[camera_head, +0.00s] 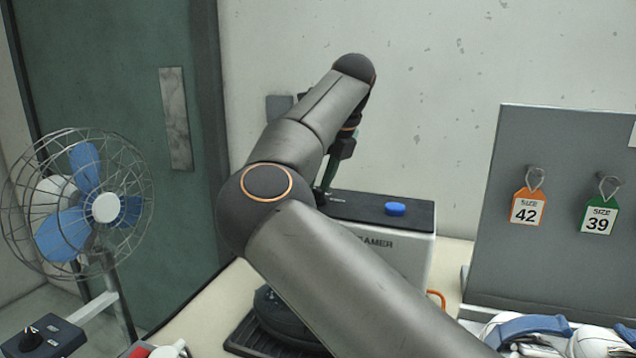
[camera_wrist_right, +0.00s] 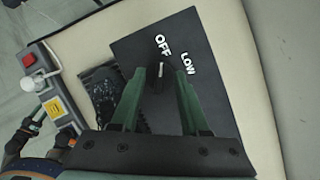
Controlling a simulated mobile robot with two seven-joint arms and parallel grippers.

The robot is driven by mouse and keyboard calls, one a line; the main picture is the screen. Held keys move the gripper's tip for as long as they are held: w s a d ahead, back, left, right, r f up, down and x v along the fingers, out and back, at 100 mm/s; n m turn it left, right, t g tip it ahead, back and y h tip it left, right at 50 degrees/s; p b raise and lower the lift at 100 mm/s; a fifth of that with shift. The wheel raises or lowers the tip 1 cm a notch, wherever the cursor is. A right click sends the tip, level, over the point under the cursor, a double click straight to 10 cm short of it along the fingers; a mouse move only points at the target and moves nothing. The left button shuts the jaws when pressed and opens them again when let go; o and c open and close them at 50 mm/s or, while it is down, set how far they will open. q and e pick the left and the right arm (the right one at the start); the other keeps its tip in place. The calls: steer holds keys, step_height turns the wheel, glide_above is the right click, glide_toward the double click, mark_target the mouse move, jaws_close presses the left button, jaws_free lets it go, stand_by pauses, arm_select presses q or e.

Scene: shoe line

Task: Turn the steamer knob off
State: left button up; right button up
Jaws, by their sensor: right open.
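The steamer (camera_head: 385,250) is a pale box with a black top, partly hidden behind my right arm in the head view. In the right wrist view its black panel (camera_wrist_right: 205,85) carries the white words OFF and LOW. A small black knob (camera_wrist_right: 157,85) with a white pointer mark sits on the panel below OFF; the mark appears to point towards OFF. My right gripper (camera_wrist_right: 162,73) is open, its two green fingers on either side of the knob. Contact cannot be told. In the head view a green finger (camera_head: 328,172) shows behind my arm. My left gripper is not in view.
A blue button-like piece (camera_head: 395,208) lies on the steamer top. A caged fan (camera_head: 90,205) stands left, above a dark box with a dial (camera_head: 38,337). A grey board (camera_head: 560,250) with size tags stands right, with shoes (camera_head: 530,330) in front.

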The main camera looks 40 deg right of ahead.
steer(key=shift+r, duration=0.1)
steer(key=p+v, duration=0.1)
steer(key=v, duration=1.1)
steer(key=shift+r+p, duration=0.2)
steer(key=shift+p, duration=0.2)
